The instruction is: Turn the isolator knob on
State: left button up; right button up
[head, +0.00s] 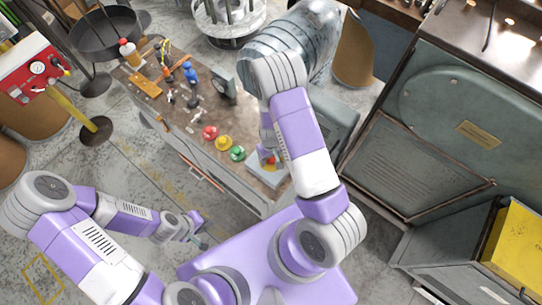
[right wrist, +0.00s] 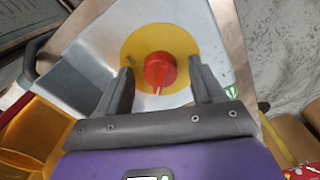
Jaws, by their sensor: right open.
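The red isolator knob (right wrist: 160,70) sits in the middle of a round yellow plate (right wrist: 135,45) on a grey box face in the right wrist view. A pale pointer mark on the knob points toward the bottom of that picture. My right gripper (right wrist: 162,82) is open, its two dark fingers on either side of the knob with visible gaps. In the head view the knob's box (head: 262,176) stands at the workbench's near right corner, partly hidden by my right arm. My left gripper (head: 202,240) hangs low, away from the bench; its jaws are too small to read.
The workbench (head: 190,125) carries red (head: 210,132), yellow (head: 223,143) and green (head: 237,153) buttons beside the box, with tools and bottles farther left. A large grey machine (head: 450,120) stands on the right. Open floor (head: 110,170) lies left of the bench.

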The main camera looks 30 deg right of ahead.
jog(key=shift+c, duration=0.3)
jog(key=c, duration=1)
jog(key=m, duration=0.4)
jog(key=shift+b, duration=0.4)
jog(key=m, duration=0.4)
jog(key=shift+m, duration=0.3)
jog(key=m, duration=0.4)
jog(key=shift+m+p, duration=0.4)
jog(key=shift+m, duration=2.3)
